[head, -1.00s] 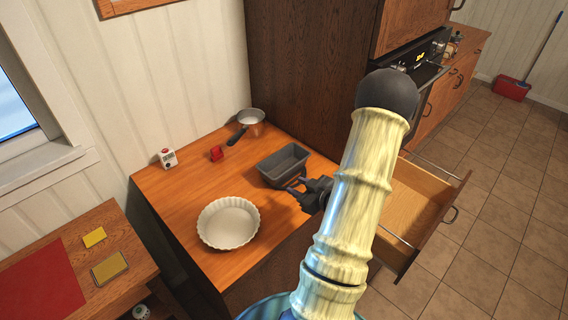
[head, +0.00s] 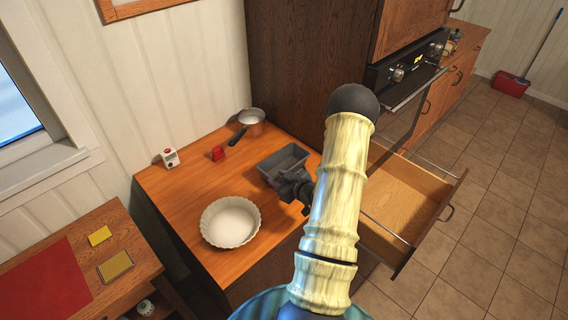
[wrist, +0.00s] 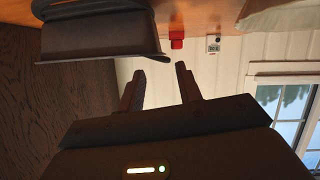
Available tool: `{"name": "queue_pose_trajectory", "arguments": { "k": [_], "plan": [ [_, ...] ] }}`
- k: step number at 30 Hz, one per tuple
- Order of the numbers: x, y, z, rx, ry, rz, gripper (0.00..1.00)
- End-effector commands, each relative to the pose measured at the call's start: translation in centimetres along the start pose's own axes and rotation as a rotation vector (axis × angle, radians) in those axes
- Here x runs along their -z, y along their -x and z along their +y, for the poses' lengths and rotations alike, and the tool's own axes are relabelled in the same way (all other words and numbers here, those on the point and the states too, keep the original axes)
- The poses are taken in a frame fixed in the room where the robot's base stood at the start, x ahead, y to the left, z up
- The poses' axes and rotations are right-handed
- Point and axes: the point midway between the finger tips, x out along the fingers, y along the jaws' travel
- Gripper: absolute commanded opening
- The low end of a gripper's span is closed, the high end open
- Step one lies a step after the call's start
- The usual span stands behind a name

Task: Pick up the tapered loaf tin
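The tapered loaf tin (head: 291,153) is dark grey and stands upright on the wooden counter, its opening facing up. My gripper (head: 279,180) is at the tin's near side in the head view and covers part of its near wall. In the wrist view the tin (wrist: 98,36) is at upper left, beyond and to the left of the fingers. My gripper's two fingers (wrist: 160,78) are apart with nothing between them. I cannot tell whether a finger touches the tin.
A white fluted dish (head: 230,221) is left of my gripper on the counter (head: 180,205). A saucepan (head: 250,118), a red object (head: 218,153) and a white timer (head: 170,158) stand farther back. An open drawer (head: 405,200) juts out at right.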

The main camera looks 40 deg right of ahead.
Motion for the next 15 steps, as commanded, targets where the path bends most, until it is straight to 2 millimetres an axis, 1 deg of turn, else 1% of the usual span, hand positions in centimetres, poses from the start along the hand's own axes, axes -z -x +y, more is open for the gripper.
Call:
{"name": "queue_pose_trajectory", "arguments": {
  "k": [1,3,5,15],
  "plan": [
    [0.3,-0.8,0.0,0.003,0.001,0.001,0.35],
    [0.2,-1.6,0.0,0.001,0.000,0.001,0.35],
    [0.1,-1.9,0.0,0.001,0.000,0.000,0.35],
    [0.0,-2.1,0.0,0.000,0.001,0.000,0.35]
  ]
}}
